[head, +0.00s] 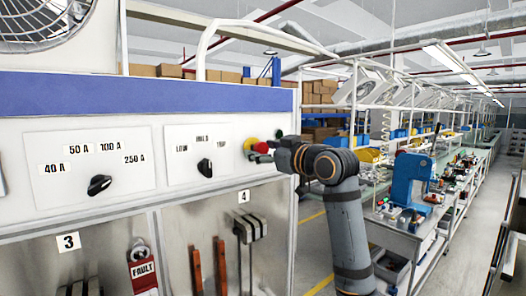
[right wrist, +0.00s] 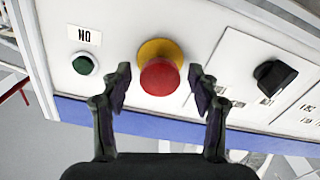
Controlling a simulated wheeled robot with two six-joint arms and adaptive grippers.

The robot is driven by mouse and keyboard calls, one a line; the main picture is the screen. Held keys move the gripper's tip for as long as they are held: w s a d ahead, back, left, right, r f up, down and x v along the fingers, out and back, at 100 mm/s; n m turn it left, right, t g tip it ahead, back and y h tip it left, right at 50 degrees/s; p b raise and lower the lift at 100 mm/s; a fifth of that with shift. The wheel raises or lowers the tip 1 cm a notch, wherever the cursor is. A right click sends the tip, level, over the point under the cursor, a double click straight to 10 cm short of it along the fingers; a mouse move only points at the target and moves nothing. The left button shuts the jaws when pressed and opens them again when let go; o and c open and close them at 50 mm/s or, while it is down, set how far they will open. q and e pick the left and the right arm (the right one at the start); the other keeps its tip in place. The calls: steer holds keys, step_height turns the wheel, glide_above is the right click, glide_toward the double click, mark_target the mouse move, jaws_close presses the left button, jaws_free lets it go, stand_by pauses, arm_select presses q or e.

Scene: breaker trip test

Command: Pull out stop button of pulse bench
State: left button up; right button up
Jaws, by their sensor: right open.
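The pulse bench (head: 215,108) is a white panel with a blue stripe. Its stop button (right wrist: 159,78) is a red mushroom head on a yellow collar in the right wrist view. In the head view the red button (head: 262,147) is at the panel's right end, partly beside my gripper. My right gripper (right wrist: 161,90) is open, with one finger on each side of the red head and gaps showing between them. In the head view my right gripper (head: 272,153) reaches the button from the right. My left gripper is not in view.
A green ON button (right wrist: 85,64) sits left of the stop button in the wrist view, and a black knob (right wrist: 274,77) sits right. Below the panel are numbered bays and a red FAULT tag (head: 143,272). A workbench (head: 405,238) stands at right.

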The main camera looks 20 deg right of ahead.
steer(key=v, duration=1.2)
stand_by(0.3)
